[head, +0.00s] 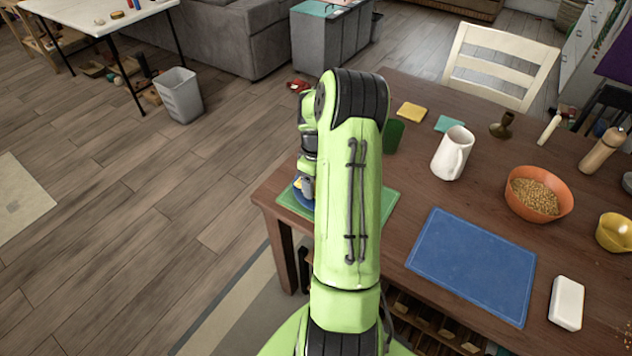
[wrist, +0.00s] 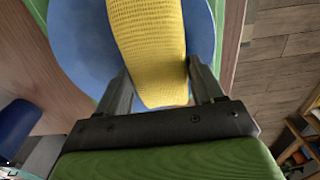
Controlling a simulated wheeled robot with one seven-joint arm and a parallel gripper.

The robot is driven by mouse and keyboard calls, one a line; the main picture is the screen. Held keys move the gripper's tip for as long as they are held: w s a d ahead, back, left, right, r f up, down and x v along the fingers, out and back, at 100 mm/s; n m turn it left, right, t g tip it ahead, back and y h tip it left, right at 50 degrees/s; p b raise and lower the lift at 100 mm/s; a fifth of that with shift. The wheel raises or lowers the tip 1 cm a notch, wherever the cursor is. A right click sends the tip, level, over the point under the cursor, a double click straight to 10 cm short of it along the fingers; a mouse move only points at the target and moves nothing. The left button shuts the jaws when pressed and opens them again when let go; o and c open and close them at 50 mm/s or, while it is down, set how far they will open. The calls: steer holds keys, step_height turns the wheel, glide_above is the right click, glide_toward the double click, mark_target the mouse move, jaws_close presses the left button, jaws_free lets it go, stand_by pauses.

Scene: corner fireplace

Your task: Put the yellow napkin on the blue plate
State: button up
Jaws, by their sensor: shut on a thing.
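The yellow napkin (wrist: 150,50), a ribbed folded cloth, lies between the two fingers of my gripper (wrist: 160,82) in the wrist view. My gripper is shut on it. The blue plate (wrist: 80,45) is behind the napkin in that view, and the napkin overlaps it. I cannot tell whether the napkin touches the plate. In the head view my arm hides most of the plate; a blue edge (head: 299,194) and a bit of yellow show beside my gripper (head: 307,187).
The plate is on a green placemat (head: 376,206) at the table's left corner. A blue placemat (head: 475,262), white pitcher (head: 450,155), orange bowl (head: 537,195) and white block (head: 566,303) are to the right. A flat yellow piece (head: 411,112) and a teal one (head: 449,124) lie farther back.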

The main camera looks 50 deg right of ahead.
steer(key=shift+f, duration=0.1)
steer(key=o, duration=1)
step_height(320, 180, up, 12)
steer(key=p, duration=0.3)
steer(key=w+a+r, duration=0.2)
steer(key=a+r, duration=0.4)
steer(key=s+a+r+t+h, duration=0.2)
steer(key=a+r, duration=0.5)
steer(key=a, duration=0.4)
steer(key=s+a+r+m+t+y, duration=0.1)
steer(key=s+a+t+y, duration=0.1)
steer(key=s+a, duration=1.1)
steer(key=shift+s+a+r+t, duration=0.2)
steer(key=shift+a+r+t, duration=0.1)
steer(key=shift+a+t, duration=0.5)
